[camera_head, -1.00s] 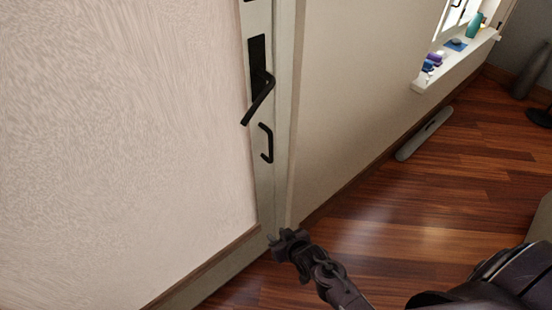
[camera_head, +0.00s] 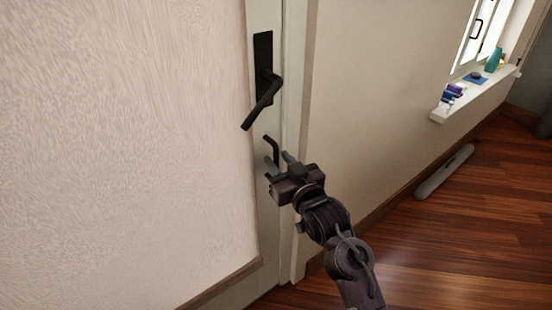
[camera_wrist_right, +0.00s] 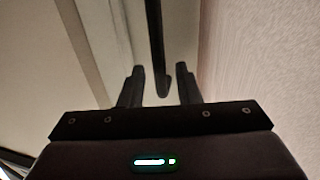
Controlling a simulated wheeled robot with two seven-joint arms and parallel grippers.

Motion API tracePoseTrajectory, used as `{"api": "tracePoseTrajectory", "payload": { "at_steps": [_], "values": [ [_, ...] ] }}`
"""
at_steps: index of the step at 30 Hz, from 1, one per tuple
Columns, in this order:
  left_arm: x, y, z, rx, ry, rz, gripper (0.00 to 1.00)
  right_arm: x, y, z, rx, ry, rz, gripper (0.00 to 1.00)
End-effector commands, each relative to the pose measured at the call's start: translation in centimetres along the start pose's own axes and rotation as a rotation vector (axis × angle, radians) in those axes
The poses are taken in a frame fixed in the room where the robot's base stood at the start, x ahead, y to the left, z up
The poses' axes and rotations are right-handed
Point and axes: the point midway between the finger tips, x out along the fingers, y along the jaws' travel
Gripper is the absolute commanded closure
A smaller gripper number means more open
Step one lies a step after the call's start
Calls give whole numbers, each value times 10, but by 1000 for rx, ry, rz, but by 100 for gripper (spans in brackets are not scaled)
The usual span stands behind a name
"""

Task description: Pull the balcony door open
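The balcony door (camera_head: 130,150) fills the left of the head view, with a pale textured panel and a light frame strip. It looks closed. A black lever handle (camera_head: 263,101) slants down from a dark plate on the strip. My left gripper is not in view.
A window sill (camera_head: 475,96) with small items is at the upper right. A long grey object (camera_head: 445,172) lies on the wooden floor (camera_head: 460,240) by the wall. The floor at the lower right is clear.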

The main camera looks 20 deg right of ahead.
Motion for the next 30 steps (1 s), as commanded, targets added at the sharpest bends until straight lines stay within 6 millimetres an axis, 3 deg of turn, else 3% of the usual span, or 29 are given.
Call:
{"api": "tracePoseTrajectory", "payload": {
  "at_steps": [6, 15, 22, 30],
  "values": [
    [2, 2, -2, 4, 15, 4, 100, 21, 0, 1, -1, -1, 0, 70],
    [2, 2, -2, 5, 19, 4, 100, 23, 0, 1, -1, -1, 0, 70],
    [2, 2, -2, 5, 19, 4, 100, 23, 0, 1, -1, -1, 0, 99],
    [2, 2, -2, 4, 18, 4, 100, 23, 0, 1, -1, -2, 0, 100]
  ]
}}
